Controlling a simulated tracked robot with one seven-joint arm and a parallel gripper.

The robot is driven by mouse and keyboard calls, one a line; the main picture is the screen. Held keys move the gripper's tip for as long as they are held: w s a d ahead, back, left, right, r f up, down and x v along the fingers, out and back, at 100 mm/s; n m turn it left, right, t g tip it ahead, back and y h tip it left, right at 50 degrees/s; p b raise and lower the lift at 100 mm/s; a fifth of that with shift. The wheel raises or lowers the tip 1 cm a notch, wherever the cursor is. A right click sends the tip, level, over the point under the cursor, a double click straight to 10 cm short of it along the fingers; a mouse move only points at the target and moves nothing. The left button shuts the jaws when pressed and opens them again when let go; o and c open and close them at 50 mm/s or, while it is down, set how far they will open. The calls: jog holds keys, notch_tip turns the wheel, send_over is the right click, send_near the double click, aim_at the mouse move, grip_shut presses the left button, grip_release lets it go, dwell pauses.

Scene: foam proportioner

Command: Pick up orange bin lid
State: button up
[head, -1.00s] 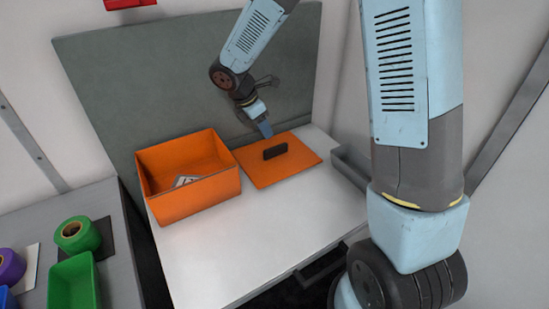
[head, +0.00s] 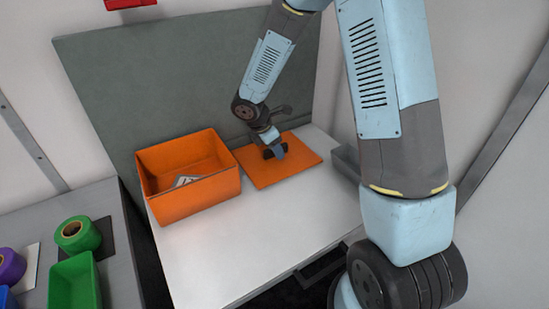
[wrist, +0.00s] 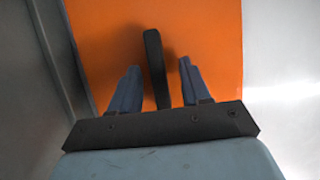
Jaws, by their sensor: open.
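The orange bin lid (head: 292,164) lies flat on the white table, just right of the orange bin (head: 194,200). Its black handle (wrist: 154,65) stands up from the middle of the lid. My gripper (head: 278,152) is over the lid at the handle and partly hides it in the head view. In the wrist view my gripper (wrist: 158,80) is open, with one blue finger on each side of the handle. Gaps show between the handle and both fingers. The lid (wrist: 215,40) fills the middle of that view.
The open orange bin holds a white item with dark markings (head: 186,180). A grey panel (head: 120,90) stands behind the table. The white tabletop (head: 250,240) in front is clear. A side table at left holds a green roll (head: 77,235) and a green bin (head: 74,285).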

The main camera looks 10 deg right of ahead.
grip_shut()
dwell(0.4)
jog(key=shift+r, duration=0.15)
